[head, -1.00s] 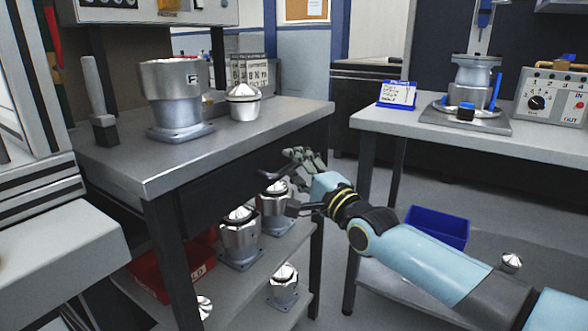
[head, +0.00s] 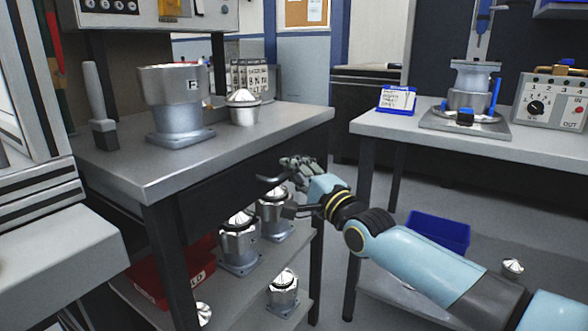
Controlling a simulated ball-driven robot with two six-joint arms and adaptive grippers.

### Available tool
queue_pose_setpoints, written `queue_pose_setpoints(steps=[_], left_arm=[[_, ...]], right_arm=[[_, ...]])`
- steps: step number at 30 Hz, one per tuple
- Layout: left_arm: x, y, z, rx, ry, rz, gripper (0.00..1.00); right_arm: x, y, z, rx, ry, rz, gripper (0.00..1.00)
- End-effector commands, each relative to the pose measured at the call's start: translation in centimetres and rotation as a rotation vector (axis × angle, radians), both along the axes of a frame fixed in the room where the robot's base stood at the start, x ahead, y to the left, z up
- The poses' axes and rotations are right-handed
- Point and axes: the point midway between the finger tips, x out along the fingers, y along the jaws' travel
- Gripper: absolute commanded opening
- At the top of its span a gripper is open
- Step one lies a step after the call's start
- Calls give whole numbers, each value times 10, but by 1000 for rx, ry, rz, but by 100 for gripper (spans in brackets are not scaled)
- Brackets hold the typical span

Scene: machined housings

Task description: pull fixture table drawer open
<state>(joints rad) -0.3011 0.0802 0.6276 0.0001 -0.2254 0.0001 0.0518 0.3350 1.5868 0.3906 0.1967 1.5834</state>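The fixture table (head: 235,143) stands at left with a grey top. Its dark drawer (head: 205,197) is a front panel under the top and looks shut, flush with the table's edge. A dark handle (head: 268,178) stands out from the drawer's right part. My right gripper (head: 285,187) is at the handle's right end, with its fingers spread above and below. It looks open; whether it touches the handle I cannot tell. My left gripper is not in view.
A housing (head: 177,105) and a silver cone-topped part (head: 243,107) stand on the table. Several housings and a red bin (head: 150,283) are on the shelf below. A second bench (head: 480,143) stands at right, with a blue bin (head: 440,232) below it. Floor is clear between them.

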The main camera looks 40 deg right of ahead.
Motion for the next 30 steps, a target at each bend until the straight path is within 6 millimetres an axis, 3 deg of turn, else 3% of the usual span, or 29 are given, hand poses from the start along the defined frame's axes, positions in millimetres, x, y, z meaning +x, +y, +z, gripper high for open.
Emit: queue_pose_setpoints(steps=[8,13,30], left_arm=[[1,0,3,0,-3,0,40],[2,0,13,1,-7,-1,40],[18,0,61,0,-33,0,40]], right_arm=[[-5,-2,-2,3,6,0,0],[-24,-10,-1,2,9,0,0],[-150,-62,-1,2,13,0,0]])
